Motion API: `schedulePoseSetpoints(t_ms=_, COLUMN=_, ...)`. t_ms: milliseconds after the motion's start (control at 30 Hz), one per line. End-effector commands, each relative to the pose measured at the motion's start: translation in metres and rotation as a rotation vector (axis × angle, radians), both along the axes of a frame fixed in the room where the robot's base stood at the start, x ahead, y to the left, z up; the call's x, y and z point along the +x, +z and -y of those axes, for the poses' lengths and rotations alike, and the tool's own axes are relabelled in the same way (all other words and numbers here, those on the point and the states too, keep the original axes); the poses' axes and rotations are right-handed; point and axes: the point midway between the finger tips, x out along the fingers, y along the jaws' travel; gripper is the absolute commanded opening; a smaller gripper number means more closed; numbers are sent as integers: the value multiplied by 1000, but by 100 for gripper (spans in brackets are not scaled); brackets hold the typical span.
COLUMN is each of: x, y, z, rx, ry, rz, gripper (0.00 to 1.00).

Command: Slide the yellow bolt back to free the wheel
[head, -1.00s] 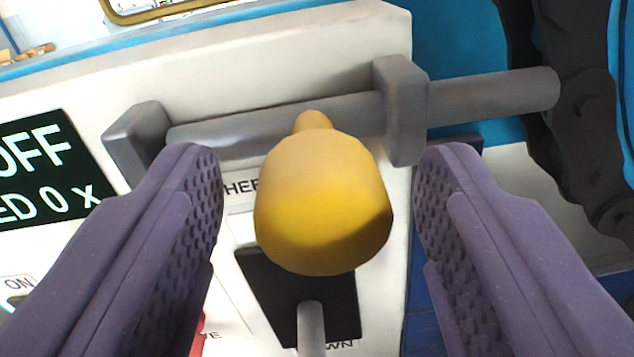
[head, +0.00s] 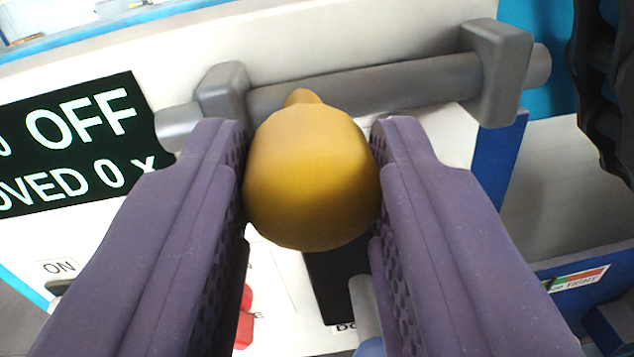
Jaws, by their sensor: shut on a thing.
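The yellow bolt knob (head: 312,180) sits in the middle of the view, on a short yellow stem from a grey rod (head: 370,85). The rod runs through two grey brackets, a left one (head: 222,85) and a right one (head: 500,70). It sticks out past the left bracket and only a little past the right one. The stem is close to the left bracket. My gripper (head: 312,185) is shut on the knob, one purple finger on each side. The black toothed wheel (head: 600,90) is at the right edge, with a gap between it and the rod's end.
A black display (head: 75,145) reading OFF is on the white panel at left. An ON switch (head: 60,275), a red part (head: 245,320) and a black slot with a grey lever (head: 345,290) lie below. A blue-edged bin stands at lower right.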

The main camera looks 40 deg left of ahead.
Motion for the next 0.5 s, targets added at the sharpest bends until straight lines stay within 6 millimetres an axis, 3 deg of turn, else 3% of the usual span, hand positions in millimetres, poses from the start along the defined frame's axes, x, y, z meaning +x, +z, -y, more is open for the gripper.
schedulePoseSetpoints(t_ms=33, x=-1, y=-1, z=-2, rx=-1, ry=6, rz=-2, gripper=0)
schedulePoseSetpoints(t_ms=67, x=-1, y=-1, z=-2, rx=-1, ry=7, rz=-3, gripper=37)
schedulePoseSetpoints(t_ms=167, x=-1, y=-1, z=-2, rx=-1, ry=6, rz=-2, gripper=60)
schedulePoseSetpoints(t_ms=500, x=-4, y=0, z=1, rx=0, ry=3, rz=-3, gripper=60)
